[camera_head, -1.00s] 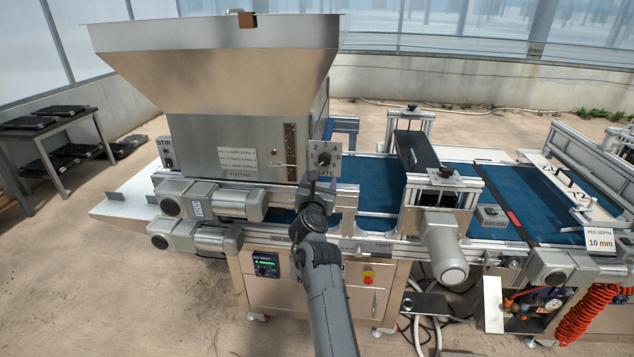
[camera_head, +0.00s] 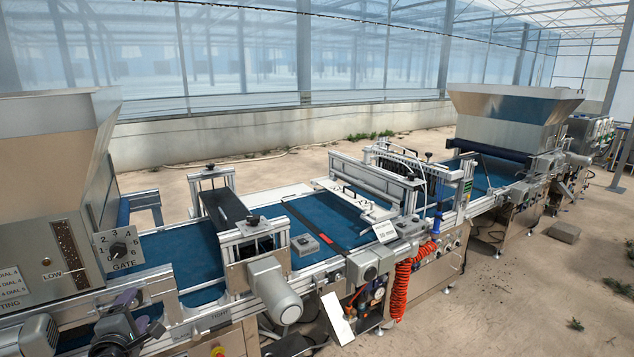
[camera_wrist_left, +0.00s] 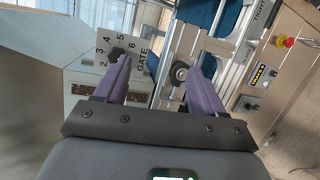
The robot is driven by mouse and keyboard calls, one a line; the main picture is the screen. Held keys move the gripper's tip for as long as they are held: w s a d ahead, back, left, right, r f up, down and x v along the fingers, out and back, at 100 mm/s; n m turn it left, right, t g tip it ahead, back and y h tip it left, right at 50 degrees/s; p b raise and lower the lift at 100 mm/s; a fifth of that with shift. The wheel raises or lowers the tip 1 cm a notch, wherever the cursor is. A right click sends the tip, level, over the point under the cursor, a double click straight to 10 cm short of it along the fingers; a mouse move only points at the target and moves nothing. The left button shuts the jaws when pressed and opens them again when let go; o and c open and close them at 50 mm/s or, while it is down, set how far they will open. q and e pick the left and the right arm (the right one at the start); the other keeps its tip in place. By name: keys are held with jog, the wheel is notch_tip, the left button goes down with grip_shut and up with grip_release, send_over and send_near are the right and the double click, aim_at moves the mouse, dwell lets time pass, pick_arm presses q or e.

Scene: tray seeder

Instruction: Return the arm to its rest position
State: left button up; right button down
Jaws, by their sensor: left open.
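My left gripper (camera_head: 142,312) is at the lower left of the head view, in front of the seeder's frame and below the GATE dial (camera_head: 118,249). The left wrist view shows the same gripper (camera_wrist_left: 157,66) with its two purple fingers spread apart and nothing between them. The dial's dark knob (camera_wrist_left: 116,53) shows there just beyond the tip of the left finger, outside the gap. The knob appears clear of the fingers. Most of my left arm is cut off by the head view's lower edge. My right gripper is not in view.
A steel hopper (camera_head: 45,150) stands at the far left above the blue conveyor (camera_head: 185,258). A silver motor (camera_head: 274,290) sticks out towards the front. A red coiled hose (camera_head: 401,290) hangs from the frame. Open floor (camera_head: 530,300) lies at the right.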

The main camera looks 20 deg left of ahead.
pick_arm(q)
jog(key=s+d+f+m+g+h, duration=0.2)
jog(key=s+d+f+m+h, duration=0.15)
jog(key=d+f+m, duration=0.45)
jog(key=s+d+f+m+g+h, duration=0.2)
jog(key=s+d+f+m, duration=0.2)
jog(key=d+f+m, duration=0.4)
jog(key=s+d+f+m+g+h, duration=0.1)
jog(key=s+d+f+m+g, duration=0.15)
jog(key=s+d+m, duration=0.35)
jog(key=s+d+f+m+g+h, duration=0.1)
jog(key=s+d+f+m+g, duration=0.1)
jog(key=s+d+f, duration=0.45)
jog(key=s+d+f+m+g+h, duration=0.15)
jog(key=s+d+m, duration=0.25)
jog(key=s, duration=0.4)
notch_tip(320, 180, up, 36)
jog(key=w+p, duration=0.1)
jog(key=p, duration=3.3)
jog(key=shift+a+f+p, duration=0.2)
jog(key=shift+a+p, duration=0.2)
jog(key=shift+a, duration=0.05)
